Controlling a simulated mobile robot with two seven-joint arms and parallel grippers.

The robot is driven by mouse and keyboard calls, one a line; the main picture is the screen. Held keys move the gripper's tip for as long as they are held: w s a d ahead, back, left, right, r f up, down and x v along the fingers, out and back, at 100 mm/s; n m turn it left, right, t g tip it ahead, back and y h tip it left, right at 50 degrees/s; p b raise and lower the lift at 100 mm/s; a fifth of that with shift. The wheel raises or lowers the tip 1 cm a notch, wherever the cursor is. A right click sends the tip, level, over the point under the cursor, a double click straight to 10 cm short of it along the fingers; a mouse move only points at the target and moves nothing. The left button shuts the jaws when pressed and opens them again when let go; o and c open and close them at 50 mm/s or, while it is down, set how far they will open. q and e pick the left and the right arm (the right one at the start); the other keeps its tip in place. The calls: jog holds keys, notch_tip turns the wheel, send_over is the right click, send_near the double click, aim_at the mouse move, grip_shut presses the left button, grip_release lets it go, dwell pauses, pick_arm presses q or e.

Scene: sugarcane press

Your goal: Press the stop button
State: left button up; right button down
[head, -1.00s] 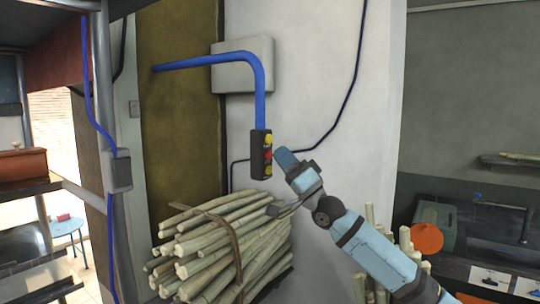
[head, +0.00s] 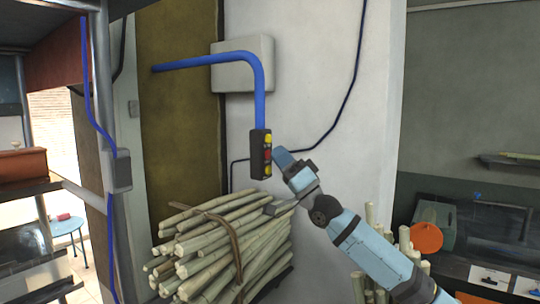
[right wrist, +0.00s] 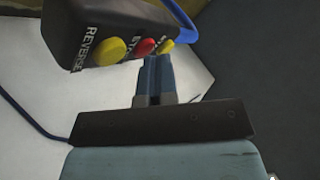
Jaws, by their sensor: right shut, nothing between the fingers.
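The control box (head: 259,154) is dark and hangs from a blue pipe. It has a red button between two yellow ones. The red stop button (head: 267,155) also shows in the right wrist view (right wrist: 144,46), its label partly hidden; the near yellow button (right wrist: 110,50) reads REVERSE. My right gripper (head: 277,152) is shut and empty, its tips right beside the box's button face at the red button's height. In the wrist view the fingers (right wrist: 157,62) overlap the edge of the red button and sit below the far yellow one (right wrist: 167,46). I cannot tell whether they touch.
A tied bundle of cane (head: 215,245) lies below the box, close under my right arm. A white wall (head: 325,80) stands behind. More cane (head: 370,255) stands right of my forearm. A grey wall box (head: 243,65) is above. My left gripper is not in view.

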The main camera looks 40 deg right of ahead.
dwell(0.5)
jog(key=shift+s+d+f, duration=0.1)
jog(key=shift+s, duration=0.65)
jog(key=shift+b, duration=0.3)
jog(key=s, duration=0.1)
jog(key=s+d+b, duration=0.1)
jog(key=s, duration=0.2)
jog(key=shift+s+d+b, duration=0.25)
jog(key=shift+s+b, duration=0.1)
jog(key=shift+s, duration=0.05)
